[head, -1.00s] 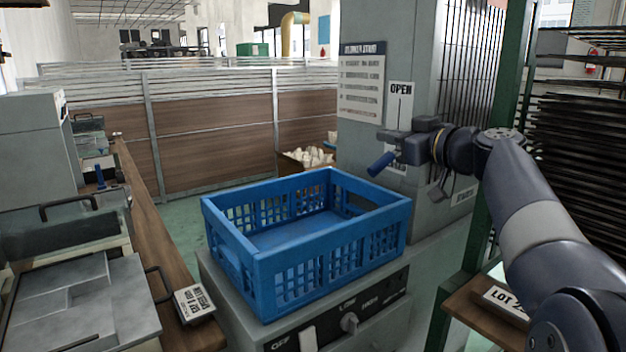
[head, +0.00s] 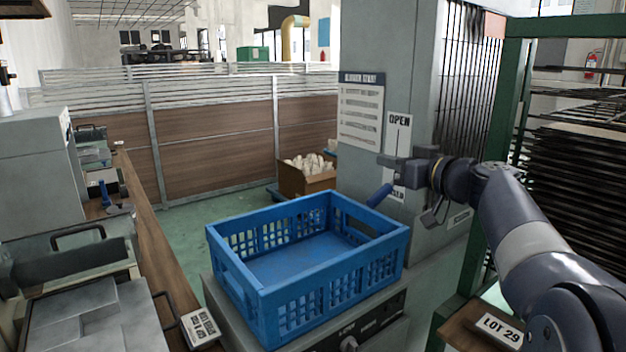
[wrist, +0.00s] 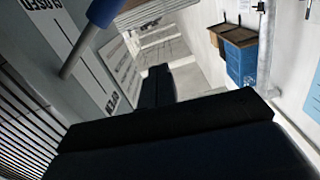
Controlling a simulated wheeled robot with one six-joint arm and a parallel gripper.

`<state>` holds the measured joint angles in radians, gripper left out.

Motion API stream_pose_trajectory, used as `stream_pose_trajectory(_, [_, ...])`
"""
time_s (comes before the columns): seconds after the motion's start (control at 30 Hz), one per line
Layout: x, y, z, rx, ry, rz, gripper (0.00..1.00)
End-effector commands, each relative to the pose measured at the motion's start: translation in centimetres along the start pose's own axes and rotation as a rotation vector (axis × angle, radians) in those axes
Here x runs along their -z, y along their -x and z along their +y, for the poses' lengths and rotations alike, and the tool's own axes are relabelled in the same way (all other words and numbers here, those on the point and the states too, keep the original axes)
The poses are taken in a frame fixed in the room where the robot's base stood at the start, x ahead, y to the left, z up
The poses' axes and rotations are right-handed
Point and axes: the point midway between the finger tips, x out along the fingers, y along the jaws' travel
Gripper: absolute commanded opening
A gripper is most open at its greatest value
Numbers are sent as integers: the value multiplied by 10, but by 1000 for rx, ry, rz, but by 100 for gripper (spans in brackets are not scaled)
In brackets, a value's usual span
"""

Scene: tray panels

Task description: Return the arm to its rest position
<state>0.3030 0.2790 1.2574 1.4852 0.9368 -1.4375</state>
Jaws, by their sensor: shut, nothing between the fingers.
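My gripper (head: 390,164) is shut and empty. In the head view it points left in front of the grey column (head: 378,60), across the OPEN/CLOSED sign (head: 398,133), hiding the sign's middle. The blue lever handle (head: 380,195) shows just below the fingers, left of the sign's lower end. In the wrist view the dark shut fingers (wrist: 158,88) point up the picture. The blue handle (wrist: 103,12) on its metal rod is up and left of them, with a visible gap. My arm reaches in from the lower right of the head view.
An empty blue crate (head: 300,285) stands on a grey machine below and left of my gripper. A green-framed rack of dark trays (head: 580,165) stands right of my arm. A LOT 29 card (head: 499,330) lies on a wooden shelf. A box of white items (head: 305,180) is behind.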

Motion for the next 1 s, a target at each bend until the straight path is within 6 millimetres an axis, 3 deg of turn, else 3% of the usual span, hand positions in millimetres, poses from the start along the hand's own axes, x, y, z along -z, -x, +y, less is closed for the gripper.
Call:
stream_pose_trajectory(0.43, [-6,0,0,-1,19,0,0])
stream_pose_trajectory(1.0, [-25,0,-4,-6,179,2,0])
